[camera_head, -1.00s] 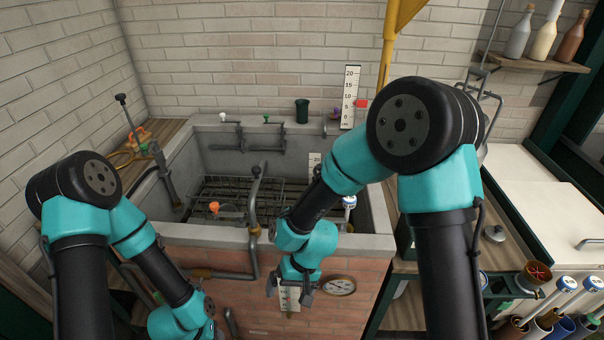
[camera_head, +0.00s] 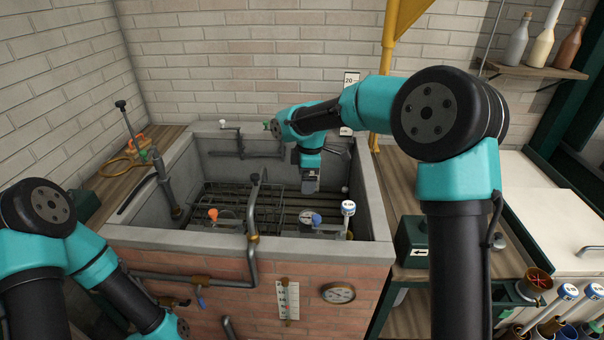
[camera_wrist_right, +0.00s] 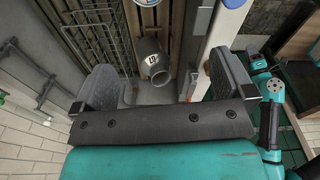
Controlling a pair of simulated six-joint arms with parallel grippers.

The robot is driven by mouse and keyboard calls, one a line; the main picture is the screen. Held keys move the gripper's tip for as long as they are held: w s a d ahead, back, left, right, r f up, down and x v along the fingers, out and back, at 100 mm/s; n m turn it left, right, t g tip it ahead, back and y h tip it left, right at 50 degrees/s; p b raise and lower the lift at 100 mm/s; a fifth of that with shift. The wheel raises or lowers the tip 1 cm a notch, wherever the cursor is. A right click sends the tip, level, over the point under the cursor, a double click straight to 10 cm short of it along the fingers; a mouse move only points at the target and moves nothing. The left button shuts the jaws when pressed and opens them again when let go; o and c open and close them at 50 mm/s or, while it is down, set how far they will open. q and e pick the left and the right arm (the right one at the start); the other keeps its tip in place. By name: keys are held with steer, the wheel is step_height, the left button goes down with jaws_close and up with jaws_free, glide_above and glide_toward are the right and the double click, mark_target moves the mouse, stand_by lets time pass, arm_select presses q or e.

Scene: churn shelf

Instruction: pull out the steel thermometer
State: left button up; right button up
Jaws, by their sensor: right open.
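My right gripper (camera_head: 310,186) points down inside the brick-fronted trough (camera_head: 378,225), near its back right. In the right wrist view its two fingers (camera_wrist_right: 162,88) are apart with nothing held. A short steel cylinder with a small dark label (camera_wrist_right: 155,66) lies below and between the fingers; I cannot tell whether it is part of a thermometer. A white, blue-marked cap (camera_head: 348,208) stands at the trough's right front, nearer the camera than the gripper. A blue-grey round head (camera_head: 310,218) sits to its left. I cannot tell which is the steel thermometer. My left gripper is out of view.
A wire rack (camera_head: 232,200) and slats cover the trough floor. A bent pipe (camera_head: 254,210) rises at the front wall. A round dial (camera_head: 338,293) and a white scale (camera_head: 288,298) are on the brick front. A green box (camera_head: 412,243) stands to the right.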

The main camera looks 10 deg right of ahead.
mark_target(310, 216)
steer(key=shift+w+d+f+n+h, duration=0.15)
steer(key=shift+w+d+f+h, duration=0.1)
steer(key=shift+w+d, duration=0.25)
steer(key=shift+w+d+f+n+h, duration=0.15)
steer(key=shift+w+d+h, duration=0.15)
steer(key=shift+d, duration=0.3)
step_height(310, 216, down, 17)
steer(key=shift+f, duration=0.15)
steer(key=c, duration=1)
steer(key=shift+r, duration=2.55)
steer(key=shift+c, duration=0.2)
